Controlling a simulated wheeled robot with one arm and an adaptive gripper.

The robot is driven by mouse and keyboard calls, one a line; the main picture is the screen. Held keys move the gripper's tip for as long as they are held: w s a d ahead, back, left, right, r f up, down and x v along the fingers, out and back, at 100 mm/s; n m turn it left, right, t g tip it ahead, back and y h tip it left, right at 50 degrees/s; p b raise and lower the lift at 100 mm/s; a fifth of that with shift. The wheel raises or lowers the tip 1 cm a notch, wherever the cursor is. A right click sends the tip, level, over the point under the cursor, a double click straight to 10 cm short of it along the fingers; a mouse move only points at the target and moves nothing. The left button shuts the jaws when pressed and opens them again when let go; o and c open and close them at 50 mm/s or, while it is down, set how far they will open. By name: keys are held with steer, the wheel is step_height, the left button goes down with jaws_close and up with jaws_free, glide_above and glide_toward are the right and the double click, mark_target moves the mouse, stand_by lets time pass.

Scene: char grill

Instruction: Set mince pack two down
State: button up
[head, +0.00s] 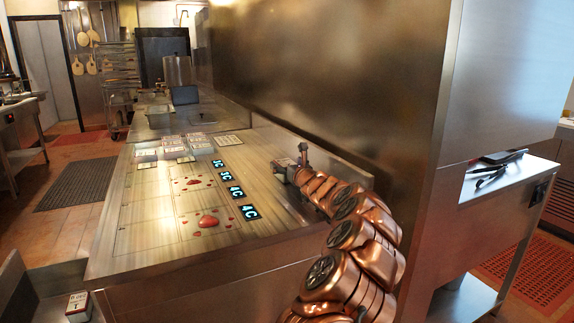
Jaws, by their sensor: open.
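My copper-coloured arm reaches over the counter (150,245), and my gripper (297,164) is at its back right edge, by the steel wall. The gripper is open. Another small labelled pack (77,306) is low at the left, below the counter's front edge. I cannot tell which one is mince pack two.
Dark tags with glowing codes (235,191) run along the counter top. Red patches (208,221) mark its printed surface. A large steel hood or wall (330,75) rises behind my arm. Tongs (492,172) lie on a side shelf at right. Floor at left holds a dark mat (75,184).

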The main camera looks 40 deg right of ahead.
steer(key=shift+r, duration=0.15)
steer(key=shift+v, duration=0.8)
steer(key=shift+s+a, duration=0.25)
steer(key=shift+s, duration=0.45)
steer(key=b+v, duration=0.2)
steer(key=v, duration=0.5)
steer(key=shift+s, duration=0.25)
steer(key=shift+b+v, duration=0.5)
steer(key=shift+v, duration=0.25)
steer(key=shift+a, duration=0.1)
